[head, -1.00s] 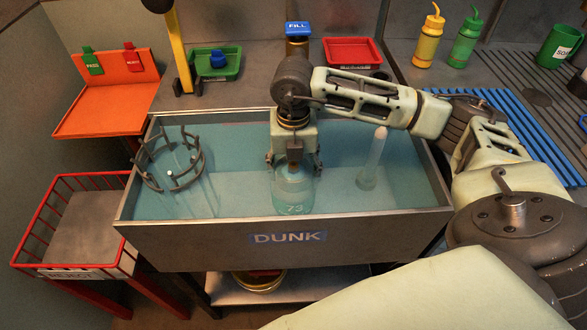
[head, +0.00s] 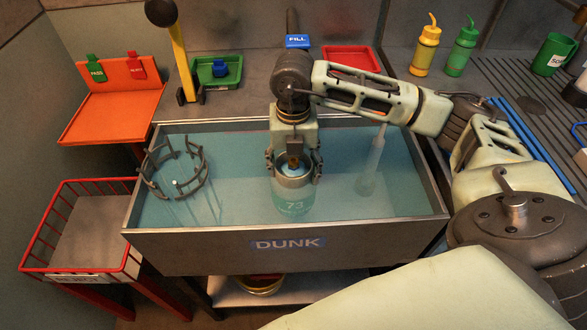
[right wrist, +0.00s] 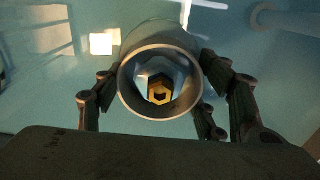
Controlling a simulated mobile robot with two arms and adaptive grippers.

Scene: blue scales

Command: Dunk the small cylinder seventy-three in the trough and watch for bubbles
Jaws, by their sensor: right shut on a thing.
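The small cylinder seventy-three (head: 293,204) is pale teal, marked 73, and upright in the trough (head: 215,245) labelled DUNK. Its lower body shows through the blue water. My right gripper (head: 293,168) is shut around its upper part from above. In the right wrist view, the fingers of my right gripper (right wrist: 160,112) flank the cylinder's round collar (right wrist: 124,92), with a brass hexagonal fitting (right wrist: 160,92) inside. I cannot make out bubbles. The cylinder's underside is hidden, so I cannot tell whether it touches the trough floor. My left gripper is out of view.
A dark ring-shaped cage (head: 176,190) stands in the trough's left end. A pale, narrow-necked upright thing (head: 370,172) is at the right. A red REJECT basket (head: 78,270) and an orange stand (head: 110,115) are left. Green (head: 217,74) and red (head: 350,58) trays sit behind.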

